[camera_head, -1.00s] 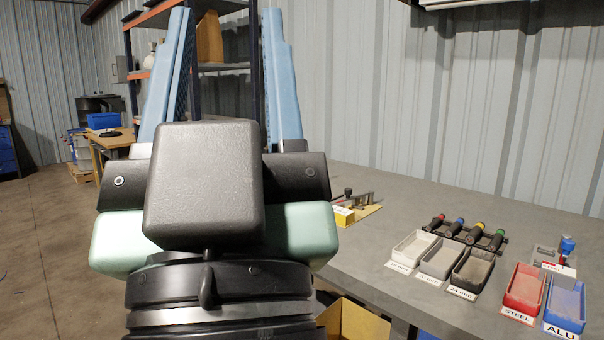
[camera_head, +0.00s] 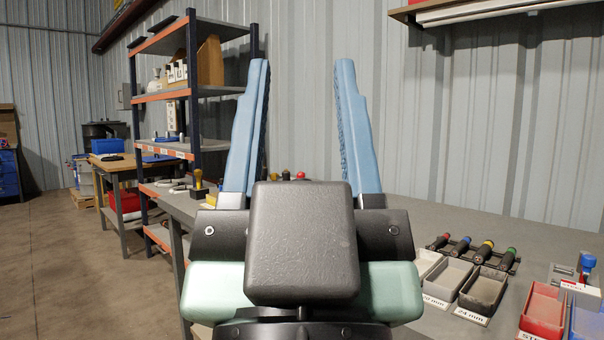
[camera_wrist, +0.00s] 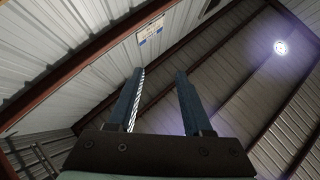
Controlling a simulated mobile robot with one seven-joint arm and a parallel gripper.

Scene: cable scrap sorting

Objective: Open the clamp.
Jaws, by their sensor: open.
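My gripper (camera_head: 302,62) points upward in the head view, its two blue fingers wide apart with nothing between them. The wrist view also shows my gripper (camera_wrist: 158,72) open and empty, facing the roof. No clamp can be clearly made out now.
The grey bench (camera_head: 455,215) runs along the corrugated wall. On its right are a black open bin (camera_head: 484,289), a red bin (camera_head: 543,308) and a rack of several colour-ended tools (camera_head: 474,252). A shelf unit (camera_head: 190,90) stands at left. Open floor lies further left.

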